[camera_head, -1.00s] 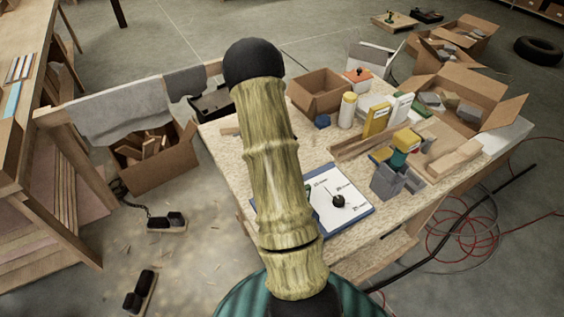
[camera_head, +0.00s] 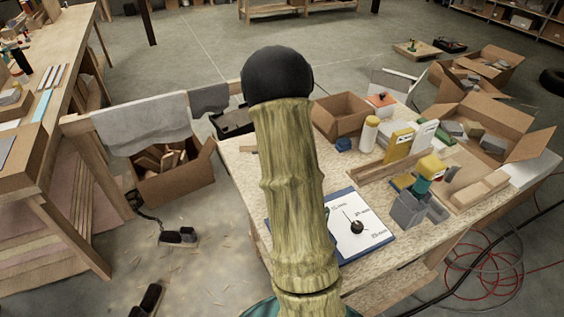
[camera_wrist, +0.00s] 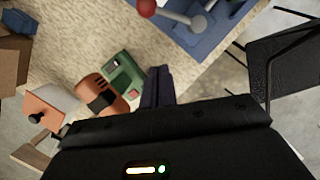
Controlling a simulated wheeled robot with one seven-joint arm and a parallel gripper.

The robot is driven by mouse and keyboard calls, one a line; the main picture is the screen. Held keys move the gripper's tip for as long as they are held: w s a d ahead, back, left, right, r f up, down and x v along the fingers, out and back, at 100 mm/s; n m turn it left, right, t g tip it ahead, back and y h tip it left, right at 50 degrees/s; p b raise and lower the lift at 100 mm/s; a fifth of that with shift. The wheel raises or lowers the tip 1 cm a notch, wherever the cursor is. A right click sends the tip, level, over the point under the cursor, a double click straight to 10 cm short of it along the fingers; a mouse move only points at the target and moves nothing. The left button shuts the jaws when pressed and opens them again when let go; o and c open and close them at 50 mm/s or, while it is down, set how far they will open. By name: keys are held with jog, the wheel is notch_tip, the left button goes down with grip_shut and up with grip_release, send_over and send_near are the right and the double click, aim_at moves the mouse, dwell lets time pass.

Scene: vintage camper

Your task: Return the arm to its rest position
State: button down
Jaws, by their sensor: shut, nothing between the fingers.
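My gripper (camera_wrist: 158,87) shows in the wrist view with its two dark fingers together and nothing between them. It points over a speckled tabletop, close to a green item (camera_wrist: 124,75) and an orange, black-banded item (camera_wrist: 98,95). I cannot tell its height above them. In the head view my bamboo-textured arm (camera_head: 290,190) rises through the middle, with a black ball-shaped joint (camera_head: 278,75) at its top. The gripper is hidden in that view.
A worktable (camera_head: 245,175) holds a clipboard (camera_head: 368,240), a grey holder (camera_head: 408,210), an open cardboard box (camera_head: 340,120) and several containers. A wooden bench (camera_head: 60,80) stands at left. Red cable (camera_head: 485,270) lies on the floor at right. Open floor lies behind the table.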

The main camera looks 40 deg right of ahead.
jog(key=s+a+r+m+t, duration=0.1)
jog(key=s+a, duration=0.3)
jog(key=a, duration=0.4)
jog(key=s+a+r+m+t+y, duration=0.1)
jog(key=s+a+m, duration=0.3)
jog(key=a, duration=0.5)
jog(key=s+a+m+t, duration=0.2)
jog(key=s+a, duration=0.3)
jog(key=a, duration=0.3)
jog(key=shift+s+a+r+m+t+y, duration=0.25)
jog(key=shift+s+r+m+t+y, duration=0.1)
jog(key=shift+r+m+t+y, duration=0.05)
